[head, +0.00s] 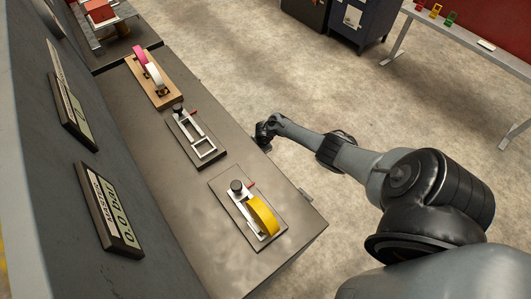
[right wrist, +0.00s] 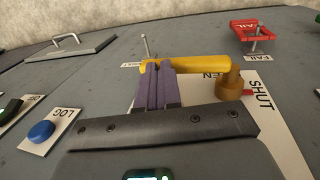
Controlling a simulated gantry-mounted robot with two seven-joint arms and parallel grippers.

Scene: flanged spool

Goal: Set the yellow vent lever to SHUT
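The yellow vent lever (right wrist: 205,63) shows in the right wrist view, on a grey panel. Its bar runs left from a brownish-yellow round hub (right wrist: 230,82). A small red tip (right wrist: 247,93) sticks out right of the hub, beside the word SHUT on a white plate (right wrist: 275,118); another word, partly hidden, ends in "EN". My right gripper's purple fingers (right wrist: 162,68) are close together and overlap the bar's left part; contact is unclear. In the head view my right gripper (head: 266,131) is beside the bench's right edge, where the lever is hidden. My left gripper is not in view.
A red lever (right wrist: 257,30), a metal handle plate (right wrist: 70,47) and a blue LOG button (right wrist: 41,131) surround the lever on the panel. The bench (head: 210,215) holds several mounted fixtures, one with a yellow curved part (head: 263,215). Open floor lies to its right.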

